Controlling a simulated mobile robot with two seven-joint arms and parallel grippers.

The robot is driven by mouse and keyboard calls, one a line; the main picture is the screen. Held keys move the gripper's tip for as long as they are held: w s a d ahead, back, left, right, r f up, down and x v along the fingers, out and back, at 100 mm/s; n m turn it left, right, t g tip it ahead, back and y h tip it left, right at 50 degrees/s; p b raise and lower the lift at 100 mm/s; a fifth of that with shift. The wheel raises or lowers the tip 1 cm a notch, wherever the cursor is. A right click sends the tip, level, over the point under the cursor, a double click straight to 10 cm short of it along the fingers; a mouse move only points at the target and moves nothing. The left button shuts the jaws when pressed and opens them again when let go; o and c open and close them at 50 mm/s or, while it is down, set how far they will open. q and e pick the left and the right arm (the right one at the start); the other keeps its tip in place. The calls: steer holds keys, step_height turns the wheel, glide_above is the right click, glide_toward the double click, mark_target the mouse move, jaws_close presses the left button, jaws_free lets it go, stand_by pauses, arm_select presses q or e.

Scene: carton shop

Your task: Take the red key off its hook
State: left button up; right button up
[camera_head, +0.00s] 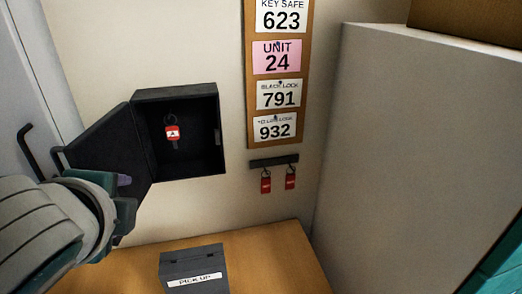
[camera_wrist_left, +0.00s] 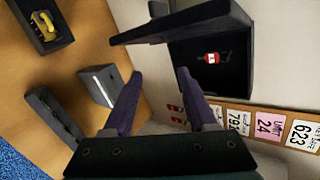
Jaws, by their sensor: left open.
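A red key tag (camera_head: 172,132) with a dark key hangs from a hook on the back wall inside an open black key safe (camera_head: 205,93). The safe's door (camera_head: 105,145) is swung out to the left. The red tag also shows in the left wrist view (camera_wrist_left: 213,57). My left gripper (camera_head: 122,181) is at the lower left of the safe, beside the open door. In the left wrist view its purple fingers (camera_wrist_left: 162,88) are spread with nothing between them, and the safe opening is beyond them. My right gripper is not in view.
Two more red tags (camera_head: 266,182) hang from a dark rail (camera_head: 273,161) below the number board (camera_head: 277,145). A grey "PICK UP" box (camera_head: 193,261) stands on the wooden table (camera_head: 275,255). A large pale cabinet (camera_head: 420,130) stands at the right.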

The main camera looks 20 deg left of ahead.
arm_select(q)
steer(key=w+a+f+m+t+y+b, duration=0.2)
steer(key=w+f+m+t+y+b, duration=0.15)
steer(key=w+m+b, duration=0.35)
steer(key=m+t+b, duration=0.3)
steer(key=m, duration=0.6)
glide_toward(172, 129)
steer(key=shift+f+b+x, duration=0.15)
steer(key=shift+b+x, duration=0.65)
steer(key=shift+x, duration=0.7)
steer(key=shift+f+b+x, duration=0.2)
steer(key=shift+b+x, duration=0.55)
steer(key=shift+x, duration=0.75)
steer(key=shift+f+b+x, duration=0.15)
steer(key=shift+b+x, duration=0.65)
steer(key=shift+x, duration=0.75)
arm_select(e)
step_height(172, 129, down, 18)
arm_select(q)
steer(key=shift+h, duration=0.35)
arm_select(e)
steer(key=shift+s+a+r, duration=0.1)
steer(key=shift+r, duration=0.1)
arm_select(q)
steer(key=shift+c, duration=0.2)
steer(key=c, duration=0.8)
steer(key=shift+r, duration=0.1)
steer(key=shift+c, duration=0.2)
